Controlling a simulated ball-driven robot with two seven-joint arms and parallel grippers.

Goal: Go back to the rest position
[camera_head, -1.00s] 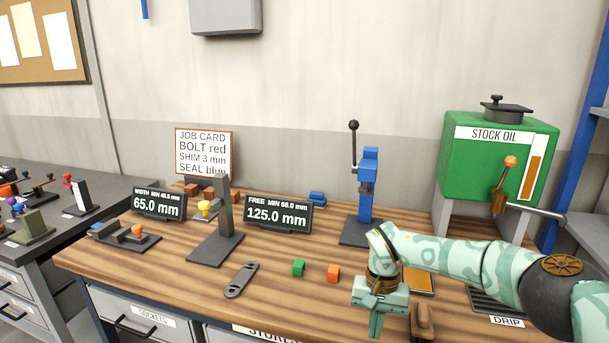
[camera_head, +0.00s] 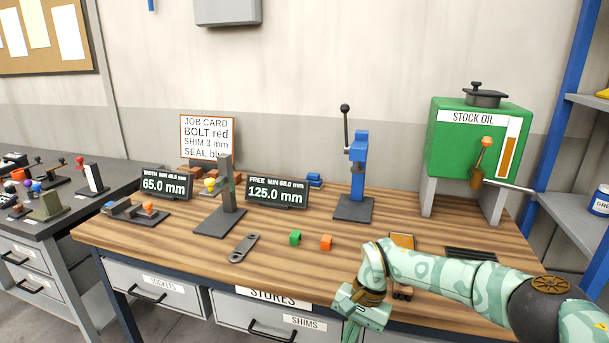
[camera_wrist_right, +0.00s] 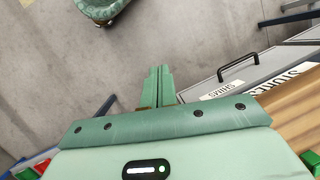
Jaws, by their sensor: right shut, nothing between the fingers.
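My right gripper (camera_head: 350,330) is at the lower right of the head view, in front of the workbench's front edge, by the drawers. Its fingers show in the right wrist view (camera_wrist_right: 158,88); they are shut together with nothing between them, over the grey floor. My right arm comes in from the right, across the bench's front right corner. My left gripper is not in either view.
The wooden workbench (camera_head: 300,279) carries a green block (camera_head: 295,238), an orange block (camera_head: 326,242), a grey link plate (camera_head: 243,247), a blue press (camera_head: 357,175), two displays and the green oil tank (camera_head: 470,150). Drawers (camera_head: 155,284) front the bench. Grey floor lies before it.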

